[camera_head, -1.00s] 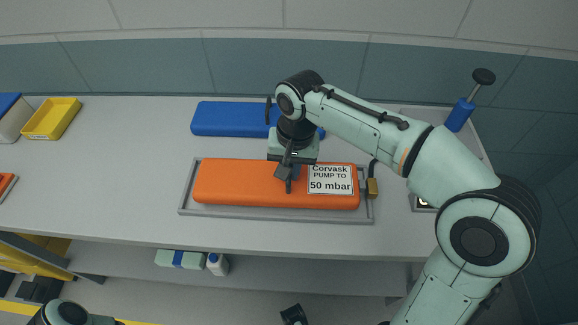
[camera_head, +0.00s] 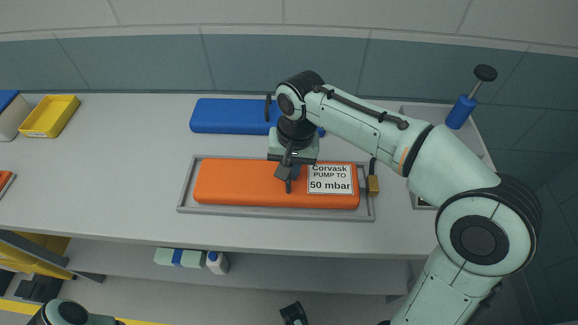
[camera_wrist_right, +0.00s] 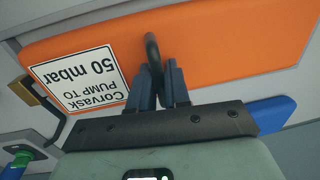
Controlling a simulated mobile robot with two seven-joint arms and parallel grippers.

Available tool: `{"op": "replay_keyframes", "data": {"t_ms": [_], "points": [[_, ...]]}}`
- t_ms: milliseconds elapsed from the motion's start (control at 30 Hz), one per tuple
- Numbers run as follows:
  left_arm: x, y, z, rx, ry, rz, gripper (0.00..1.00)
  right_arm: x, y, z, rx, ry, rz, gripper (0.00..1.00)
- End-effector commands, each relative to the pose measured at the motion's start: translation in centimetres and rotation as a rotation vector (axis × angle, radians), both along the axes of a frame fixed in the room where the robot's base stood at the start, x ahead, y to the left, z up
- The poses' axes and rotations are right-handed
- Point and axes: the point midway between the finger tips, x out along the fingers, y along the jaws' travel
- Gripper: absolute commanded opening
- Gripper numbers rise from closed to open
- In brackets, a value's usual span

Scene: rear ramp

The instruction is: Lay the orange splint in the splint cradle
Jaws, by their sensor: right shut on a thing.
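The orange splint (camera_head: 245,185) lies flat within the grey rim of the splint cradle (camera_head: 190,209) on the bench. A white label reading "Corvask PUMP TO 50 mbar" is on its right part. My right gripper (camera_head: 289,178) is over the splint's middle, pointing down. In the right wrist view, its fingers (camera_wrist_right: 160,88) are shut on a dark handle (camera_wrist_right: 152,52) on the splint (camera_wrist_right: 215,40).
A blue splint-like block (camera_head: 228,116) lies behind the cradle. A yellow tray (camera_head: 50,117) is at the far left. A blue pump with a black knob (camera_head: 462,110) stands at the right in a grey tray. A brass-coloured fitting (camera_head: 373,185) is at the splint's right end.

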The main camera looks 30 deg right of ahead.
Motion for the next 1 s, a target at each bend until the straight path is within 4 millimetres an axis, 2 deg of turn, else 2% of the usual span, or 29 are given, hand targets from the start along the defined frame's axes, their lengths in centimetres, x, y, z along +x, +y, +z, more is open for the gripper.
{"op": "replay_keyframes", "data": {"t_ms": [67,100,200,567,767,1000], "points": [[0.0,0.0,-0.2,0.0,0.0,0.0,0.43,0.0,0.0,-0.1,0.001,-0.002,0.0,0.0],[0.0,0.0,-0.2,0.0,0.001,0.0,0.43,0.0,0.0,-0.2,0.001,-0.002,0.0,0.2],[0.0,0.0,-0.1,0.0,0.0,0.0,0.43,0.0,0.0,-0.1,0.001,-0.002,0.0,0.47],[0.2,0.0,0.1,0.001,-0.006,0.001,0.43,0.0,0.0,0.1,0.0,0.0,0.0,0.47],[0.0,0.0,0.8,0.0,0.003,-0.001,0.43,-0.1,-0.3,3.5,0.0,-0.005,0.0,0.47],[0.4,0.0,2.2,-0.001,-0.001,-0.001,0.43,-0.3,-0.7,9.1,0.001,-0.006,0.001,0.47]]}}
